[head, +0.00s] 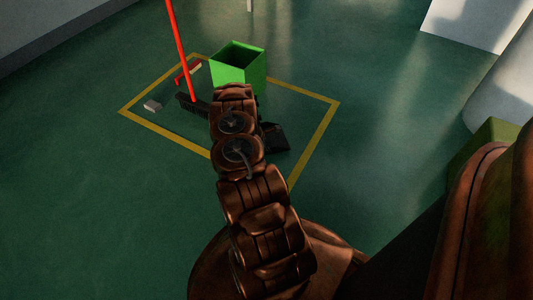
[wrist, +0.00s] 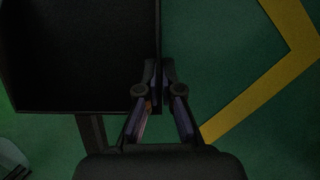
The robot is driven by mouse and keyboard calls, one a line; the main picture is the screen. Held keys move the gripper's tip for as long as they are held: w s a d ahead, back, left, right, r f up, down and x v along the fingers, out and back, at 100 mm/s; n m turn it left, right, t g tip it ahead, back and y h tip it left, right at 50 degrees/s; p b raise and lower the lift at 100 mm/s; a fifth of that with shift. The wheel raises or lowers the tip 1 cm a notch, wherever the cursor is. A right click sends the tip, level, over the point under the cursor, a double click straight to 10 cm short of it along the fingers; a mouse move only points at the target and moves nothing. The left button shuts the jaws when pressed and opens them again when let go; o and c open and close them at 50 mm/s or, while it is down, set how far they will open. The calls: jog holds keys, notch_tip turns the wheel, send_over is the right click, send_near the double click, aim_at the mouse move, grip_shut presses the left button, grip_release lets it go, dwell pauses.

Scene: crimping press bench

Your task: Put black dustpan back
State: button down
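The black dustpan (wrist: 80,108) fills the upper left of the wrist view, with its dark handle (wrist: 92,135) running down from its lower edge. In the head view the dustpan (head: 274,138) shows to the right of my arm, inside the yellow floor outline; my arm hides part of it. My gripper (wrist: 159,75) is at the dustpan's right side wall, one finger on each side, closed onto the thin edge. In the head view my gripper is hidden behind my arm. I cannot tell whether the dustpan is off the floor.
A yellow outline (head: 320,130) marks a square on the green floor. Inside it are a green open bin (head: 240,70), a red-handled broom (head: 180,50), a small red item (head: 185,76) and a pale block (head: 152,105). A green box (head: 480,145) stands at right. The left floor is clear.

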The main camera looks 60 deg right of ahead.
jog(key=shift+f, duration=0.65)
jog(key=shift+f+b, duration=0.2)
jog(key=shift+b, duration=0.15)
jog(key=c, duration=1.3)
grip_release()
jog(key=shift+r, duration=0.2)
